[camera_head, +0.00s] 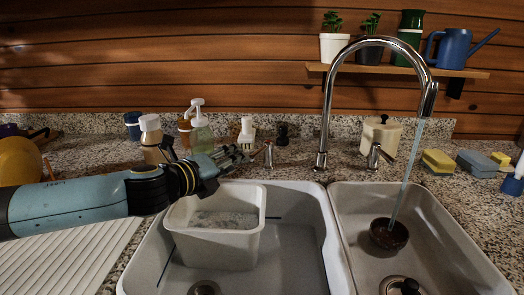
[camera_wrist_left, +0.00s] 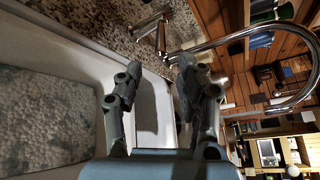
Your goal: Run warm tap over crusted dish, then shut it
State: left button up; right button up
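The chrome tap (camera_head: 326,110) arches over the double sink, and a stream of water (camera_head: 408,172) falls from its spout. The stream reaches the dark reddish-brown bowl (camera_head: 389,236) in the right basin (camera_head: 345,215). One lever handle (camera_head: 268,155) stands left of the tap and another (camera_head: 375,156) stands right of it. My left gripper (camera_head: 240,157) is just left of the left handle, apart from it. Its fingers (camera_wrist_left: 157,72) are spread and empty in the left wrist view, with a chrome handle (camera_wrist_left: 151,24) beyond them. My right gripper is not in view.
A white tub (camera_head: 215,243) with foamy water sits in the left basin, below my left gripper. Bottles, including a soap pump (camera_head: 200,130), stand behind it. Sponges (camera_head: 438,161) lie right of the tap. A shelf (camera_head: 400,70) with plants is above.

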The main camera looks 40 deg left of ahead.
aim_at(256, 152)
pick_arm(q)
jog(key=p+x, duration=0.2)
jog(key=x, duration=0.7)
jog(key=shift+d+r, duration=0.1)
jog(key=shift+r, duration=0.1)
jog(key=shift+w+f+p, duration=0.25)
jog(key=shift+w+p, duration=0.05)
jog(key=shift+w, duration=0.25)
grip_shut()
